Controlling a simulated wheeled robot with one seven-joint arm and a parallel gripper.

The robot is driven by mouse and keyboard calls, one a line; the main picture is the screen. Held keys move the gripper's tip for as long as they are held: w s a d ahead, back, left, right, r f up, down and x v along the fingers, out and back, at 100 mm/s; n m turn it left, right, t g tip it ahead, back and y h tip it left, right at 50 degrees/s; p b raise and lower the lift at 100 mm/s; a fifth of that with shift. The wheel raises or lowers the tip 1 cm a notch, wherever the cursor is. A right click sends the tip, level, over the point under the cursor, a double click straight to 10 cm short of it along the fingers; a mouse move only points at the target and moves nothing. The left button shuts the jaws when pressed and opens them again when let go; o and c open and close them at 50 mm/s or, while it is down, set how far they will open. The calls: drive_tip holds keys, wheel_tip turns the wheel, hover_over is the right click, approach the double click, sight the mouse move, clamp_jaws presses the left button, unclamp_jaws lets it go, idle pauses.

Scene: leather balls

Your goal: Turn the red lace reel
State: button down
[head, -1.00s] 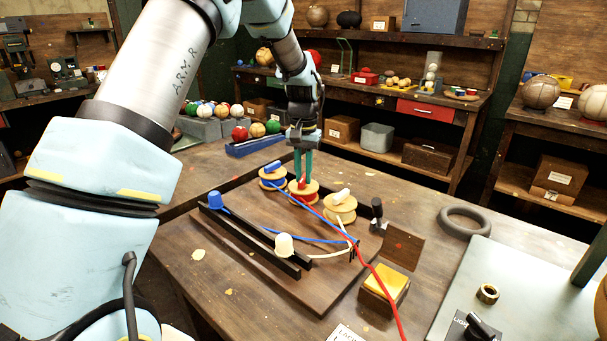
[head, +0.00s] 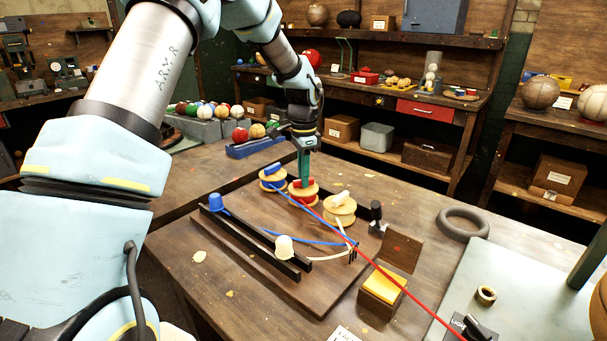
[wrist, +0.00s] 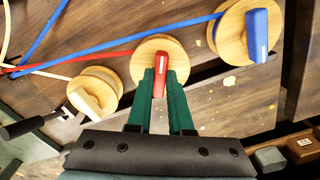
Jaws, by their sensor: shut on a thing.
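The red lace reel (head: 303,196) is a pale wooden spool with red lace wound on it. It stands between the blue reel (head: 272,181) and the white reel (head: 340,211) on a wooden board (head: 325,285). My gripper (head: 303,183) points down from above, its green fingers shut on the red reel's handle. In the wrist view, the red handle (wrist: 159,82) sits between the fingertips. The red lace (head: 400,293) runs nearly straight past a small dark comb (head: 352,254) to the bottom edge. Part of the red reel's top is hidden by the fingers.
A blue cup-shaped piece (head: 216,202) and a white one (head: 284,247) sit at black rails. The bench's left front is mostly clear.

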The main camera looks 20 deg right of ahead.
drive_tip(key=shift+m, duration=1.1)
drive_tip(key=c, duration=0.8)
unclamp_jaws()
wheel_tip(320, 180, up, 11)
drive_tip(key=shift+f+b, duration=0.1)
drive_tip(key=shift+b, duration=1)
